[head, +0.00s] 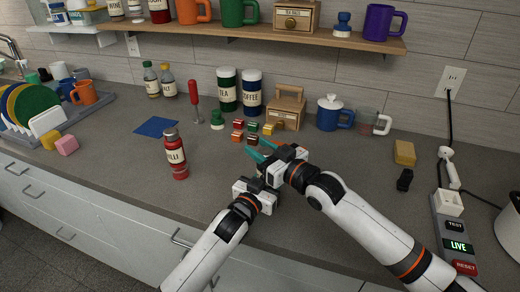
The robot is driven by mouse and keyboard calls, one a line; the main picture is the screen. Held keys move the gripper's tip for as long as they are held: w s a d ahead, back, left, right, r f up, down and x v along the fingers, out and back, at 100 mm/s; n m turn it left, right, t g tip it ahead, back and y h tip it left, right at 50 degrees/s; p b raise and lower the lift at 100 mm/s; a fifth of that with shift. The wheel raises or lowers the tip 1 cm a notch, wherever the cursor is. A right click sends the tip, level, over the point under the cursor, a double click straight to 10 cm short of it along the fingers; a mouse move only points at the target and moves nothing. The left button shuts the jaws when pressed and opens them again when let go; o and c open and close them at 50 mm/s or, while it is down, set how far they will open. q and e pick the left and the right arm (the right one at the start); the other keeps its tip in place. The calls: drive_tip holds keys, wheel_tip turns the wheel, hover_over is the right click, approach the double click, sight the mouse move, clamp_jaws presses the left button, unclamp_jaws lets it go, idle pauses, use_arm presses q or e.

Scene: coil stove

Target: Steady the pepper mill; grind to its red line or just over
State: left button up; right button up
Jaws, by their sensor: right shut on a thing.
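My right gripper (278,158) is over the counter right of the middle, its jaws pointing left. It is shut on what seems to be the pepper mill, which is mostly hidden by my two hands. Teal prongs (257,153) stick out on the left of this gripper; I cannot tell whether they are part of the mill. My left gripper (263,180) is just below and in front of the right one, close to it or touching. Its fingertips are hidden, so its opening does not show. The red line is not visible.
Small coloured blocks (252,127) and a wooden box (290,105) stand just behind the grippers. A red chilli jar (175,155) stands to the left, near a blue mat (157,127). A blue mug (334,113) is behind right. A power strip (455,235) lies far right.

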drive_tip(key=shift+d, duration=0.15)
drive_tip(key=o, duration=1)
drive_tip(key=v, duration=1.2)
